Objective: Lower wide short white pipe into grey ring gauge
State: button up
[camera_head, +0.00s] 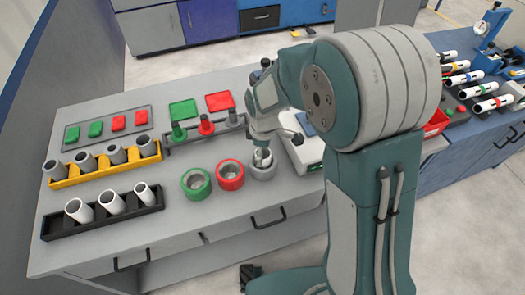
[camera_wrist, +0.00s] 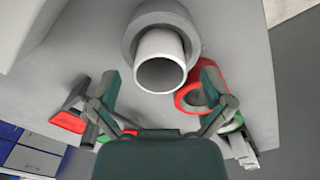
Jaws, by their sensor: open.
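The white pipe (camera_wrist: 158,44) stands in the grey ring gauge (camera_wrist: 133,34), its open end facing the wrist camera. In the head view the pipe (camera_head: 262,158) shows as a pale end above the grey ring (camera_head: 264,173), partly hidden by my gripper (camera_head: 262,148). In the wrist view my gripper (camera_wrist: 160,80) is open. Its two fingers lie either side of the pipe's end with a visible gap on each side. How deep the pipe sits in the ring is hidden.
A red ring (camera_head: 230,175) and a green ring (camera_head: 196,184) stand left of the grey one. A black rack (camera_head: 103,222) holds white pipes and a yellow rack (camera_head: 105,172) holds grey pipes. A white device (camera_head: 306,153) stands close on the right.

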notch_tip(320, 180, up, 12)
dwell(0.6)
dwell(0.5)
jog(key=s+d+r+m+t, duration=0.2)
jog(key=s+d+r+m, duration=0.2)
jog(key=s, duration=0.5)
jog(key=s+d+r+m+t, duration=0.3)
jog(key=s+d+r+m, duration=0.2)
jog(key=s+d+m, duration=0.3)
jog(key=shift+s+d+r+m+t, duration=0.15)
jog(key=shift+s+d+m+t, duration=0.15)
jog(key=shift+s+m, duration=0.85)
